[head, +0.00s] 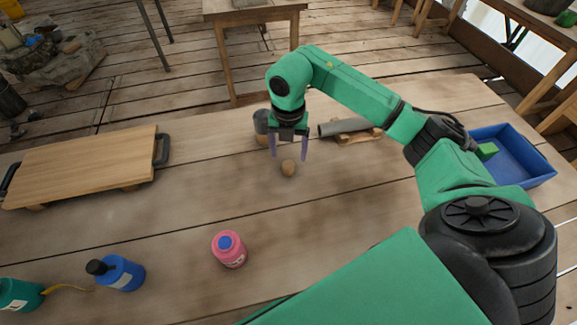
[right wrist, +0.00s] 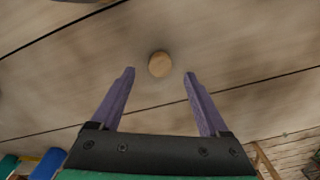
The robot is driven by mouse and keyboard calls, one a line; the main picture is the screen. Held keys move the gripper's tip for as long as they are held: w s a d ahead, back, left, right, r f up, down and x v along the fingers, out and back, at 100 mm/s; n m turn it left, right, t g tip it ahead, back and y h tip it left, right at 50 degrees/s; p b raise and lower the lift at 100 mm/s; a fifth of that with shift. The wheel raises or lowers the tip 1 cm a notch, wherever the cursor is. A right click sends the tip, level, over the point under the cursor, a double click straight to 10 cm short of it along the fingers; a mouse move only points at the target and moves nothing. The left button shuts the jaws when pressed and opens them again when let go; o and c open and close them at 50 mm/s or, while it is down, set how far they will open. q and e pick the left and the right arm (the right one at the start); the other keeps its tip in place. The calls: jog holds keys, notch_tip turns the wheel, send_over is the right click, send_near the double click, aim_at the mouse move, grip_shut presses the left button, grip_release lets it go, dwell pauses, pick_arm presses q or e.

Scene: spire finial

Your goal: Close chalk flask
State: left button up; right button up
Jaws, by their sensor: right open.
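A small round tan stopper (head: 288,169), like a cork, lies on the wooden table. My right gripper (head: 289,157) points down over it, open, with its purple fingers apart on either side. In the right wrist view the stopper (right wrist: 160,64) shows just beyond and between the open fingertips (right wrist: 159,74), with nothing gripped. A grey cylindrical vessel (head: 261,123) stands behind the gripper, partly hidden by it; its mouth cannot be made out. I cannot tell for sure that it is the chalk flask. My left gripper is out of view.
A pink bottle (head: 229,249), a blue bottle (head: 122,273) and a green one (head: 18,294) are at the front left. A cutting board (head: 85,167) lies left. A grey tube on a rest (head: 345,127) and a blue tray (head: 520,165) are right.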

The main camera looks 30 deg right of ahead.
notch_tip(320, 180, down, 4)
jog(key=shift+s+a+p, duration=0.1)
jog(key=shift+s+p, duration=0.05)
jog(key=shift+p, duration=0.6)
jog(key=shift+f, duration=0.45)
jog(key=shift+c, duration=0.3)
grip_shut()
jog(key=shift+r, duration=0.1)
notch_tip(320, 180, up, 10)
jog(key=b, duration=0.2)
notch_tip(320, 180, up, 10)
jog(key=p, duration=0.2)
send_over(289, 164)
